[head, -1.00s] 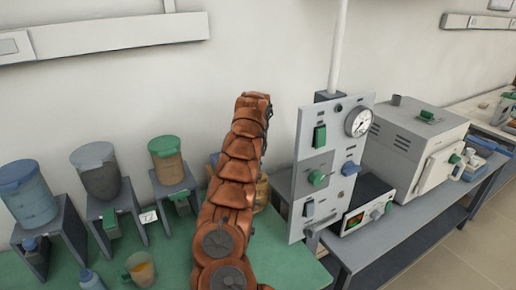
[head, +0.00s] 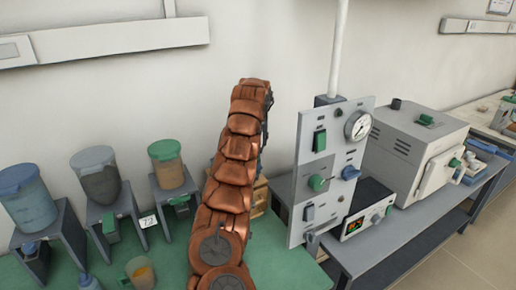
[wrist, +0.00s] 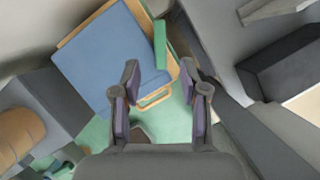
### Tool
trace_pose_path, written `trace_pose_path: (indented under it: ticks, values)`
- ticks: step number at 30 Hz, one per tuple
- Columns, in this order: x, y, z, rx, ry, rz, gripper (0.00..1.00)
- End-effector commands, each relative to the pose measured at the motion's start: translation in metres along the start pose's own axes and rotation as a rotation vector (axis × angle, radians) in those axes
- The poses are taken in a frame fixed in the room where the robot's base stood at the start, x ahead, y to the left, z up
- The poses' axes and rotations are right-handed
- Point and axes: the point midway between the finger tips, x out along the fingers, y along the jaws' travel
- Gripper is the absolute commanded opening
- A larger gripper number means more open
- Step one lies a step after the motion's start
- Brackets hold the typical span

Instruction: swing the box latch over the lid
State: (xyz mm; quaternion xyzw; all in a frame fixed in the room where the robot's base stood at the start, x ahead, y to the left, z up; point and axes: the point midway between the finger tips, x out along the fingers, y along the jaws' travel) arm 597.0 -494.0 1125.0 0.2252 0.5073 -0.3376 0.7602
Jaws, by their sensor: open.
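The box shows in the wrist view with a flat blue lid (wrist: 108,58) and a tan wooden rim (wrist: 75,38). A green bar (wrist: 160,45) stands along the lid's right edge and looks like the latch. A tan loop (wrist: 156,98) sticks out from the box's near side. My gripper (wrist: 160,78) is open and empty, its fingertips near the lid's near right corner, with the green bar just beyond the gap. I cannot tell whether a finger touches the box. In the head view my arm hides most of the box; a wooden part (head: 261,196) shows beside it.
A grey panel (head: 305,175) with a gauge and switches stands close right of the box. Hoppers on grey stands (head: 100,178) and a cup (head: 140,271) are to the left. A furnace (head: 412,145) stands farther right.

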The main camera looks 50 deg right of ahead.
Motion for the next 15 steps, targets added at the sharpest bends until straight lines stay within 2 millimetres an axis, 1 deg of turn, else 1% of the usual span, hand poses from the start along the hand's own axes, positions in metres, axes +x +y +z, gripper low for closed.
trace_pose_path:
  ticks: [1,6,10,15]
  values:
    - [-0.01,0.0,0.001,0.001,-0.003,0.001,0.44]
    - [-0.032,-0.001,0.001,0.001,-0.002,0.001,0.44]
    - [-0.041,-0.001,0.0,0.0,0.002,0.001,0.44]
    - [-0.044,0.0,0.0,0.0,0.002,0.001,0.44]
